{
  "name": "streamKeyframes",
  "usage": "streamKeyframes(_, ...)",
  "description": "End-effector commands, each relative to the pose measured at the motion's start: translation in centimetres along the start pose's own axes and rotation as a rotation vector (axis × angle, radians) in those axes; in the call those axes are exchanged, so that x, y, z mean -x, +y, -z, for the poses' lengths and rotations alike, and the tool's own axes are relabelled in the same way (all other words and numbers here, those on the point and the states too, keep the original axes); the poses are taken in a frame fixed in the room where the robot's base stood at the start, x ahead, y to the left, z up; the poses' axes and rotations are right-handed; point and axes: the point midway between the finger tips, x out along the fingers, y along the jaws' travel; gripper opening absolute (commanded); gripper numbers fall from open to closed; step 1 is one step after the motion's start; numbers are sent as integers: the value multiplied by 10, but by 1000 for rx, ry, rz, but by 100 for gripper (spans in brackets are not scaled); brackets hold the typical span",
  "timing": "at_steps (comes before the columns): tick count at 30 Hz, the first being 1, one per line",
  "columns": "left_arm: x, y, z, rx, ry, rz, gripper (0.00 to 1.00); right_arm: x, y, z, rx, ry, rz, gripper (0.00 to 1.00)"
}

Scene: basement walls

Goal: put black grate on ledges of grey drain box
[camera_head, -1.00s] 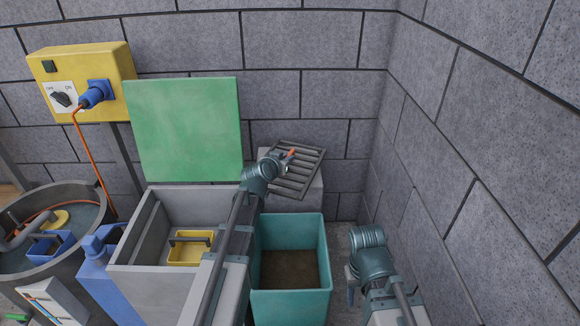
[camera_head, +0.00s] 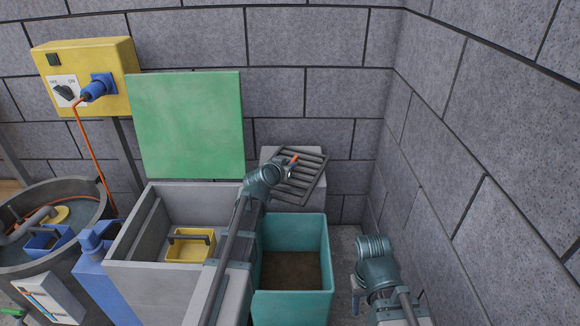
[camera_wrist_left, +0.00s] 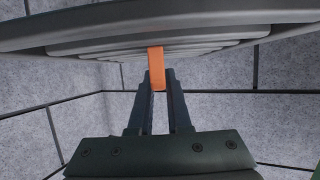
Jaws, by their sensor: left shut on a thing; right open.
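The black grate (camera_head: 310,177), a slatted panel, lies tilted in the head view over a pale grey block (camera_head: 315,200); I cannot tell whether they touch. My left gripper (camera_head: 290,164) is shut on the grate's orange tab, which also shows between the fingers in the wrist view (camera_wrist_left: 156,68). There the grate (camera_wrist_left: 215,32) spans the top, seen nearly edge-on. The grey drain box (camera_head: 150,283) stands open to the left, with a yellow bucket (camera_head: 188,252) inside. My right gripper (camera_head: 357,298) is open and empty at lower right.
A green lid (camera_head: 187,125) stands upright behind the drain box. A blue pump (camera_head: 95,265) and round tub (camera_head: 20,265) stand left. Block walls close the back and right.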

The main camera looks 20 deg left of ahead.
Motion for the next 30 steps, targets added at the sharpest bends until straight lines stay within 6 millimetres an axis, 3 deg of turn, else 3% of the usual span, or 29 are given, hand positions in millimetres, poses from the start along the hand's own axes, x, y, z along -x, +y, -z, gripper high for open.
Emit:
streamKeyframes(1, -1, 0, -3, 0, 1, 1, 0, -3, 0, 0, 0, 0, 0, 50)
streamKeyframes(2, -1, 0, -2, 0, 0, 0, 20, -2, 0, 0, 0, 0, 0, 50)
streamKeyframes(6, -1, 0, -2, 0, 0, 0, 45, -2, 0, 0, 0, 0, 0, 50)
streamKeyframes(17, 1, 0, 2, 0, 0, 0, 46, 2, 0, 0, 0, 0, 0, 50)
streamKeyframes(30, 86, 1, 3, 1, -1, 1, 46, 35, 4, -2, 8, 0, 0, 50)
